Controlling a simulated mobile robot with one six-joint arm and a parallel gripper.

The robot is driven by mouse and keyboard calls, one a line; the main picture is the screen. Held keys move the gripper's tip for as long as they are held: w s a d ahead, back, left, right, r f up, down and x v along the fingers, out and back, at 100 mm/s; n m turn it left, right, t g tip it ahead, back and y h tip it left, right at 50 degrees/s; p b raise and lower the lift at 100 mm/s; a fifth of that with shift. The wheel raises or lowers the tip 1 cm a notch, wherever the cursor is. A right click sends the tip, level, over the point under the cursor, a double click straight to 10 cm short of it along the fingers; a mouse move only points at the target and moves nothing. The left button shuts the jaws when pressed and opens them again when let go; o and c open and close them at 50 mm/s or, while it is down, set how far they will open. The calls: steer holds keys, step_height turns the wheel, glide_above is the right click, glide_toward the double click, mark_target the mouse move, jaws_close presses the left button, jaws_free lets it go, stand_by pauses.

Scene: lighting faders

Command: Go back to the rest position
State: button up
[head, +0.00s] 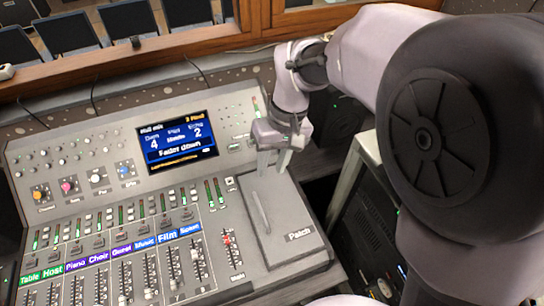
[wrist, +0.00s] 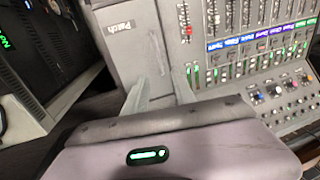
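My gripper (head: 273,166) is over the right part of the grey mixing desk (head: 245,185), near the top of the panel marked Patch (head: 285,220). Its two fingers point down with a gap between them and hold nothing. In the wrist view the fingers (wrist: 158,82) spread in front of the same Patch panel (wrist: 128,40). I cannot tell whether the fingertips touch the panel. My arm reaches in from the right of the head view and hides part of what lies behind it.
The desk carries several faders under coloured labels (head: 110,255), a red-capped fader (head: 227,240), knobs (head: 70,187) and a lit screen (head: 177,142) reading "Fader down". A dark equipment rack (head: 365,230) stands right of the desk. A wooden window frame (head: 130,60) runs behind it.

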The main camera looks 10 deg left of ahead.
steer(key=shift+r, duration=0.15)
steer(key=s+d+r+m+t+b, duration=0.1)
steer(key=s+d+m+t+b, duration=0.2)
steer(key=d, duration=0.6)
steer(key=s+d+r+m+t+b, duration=0.1)
steer(key=s+d+m+t+b, duration=0.3)
steer(key=s+d+m, duration=0.3)
steer(key=s+d, duration=0.2)
steer(key=s, duration=0.1)
steer(key=shift+r+m, duration=0.3)
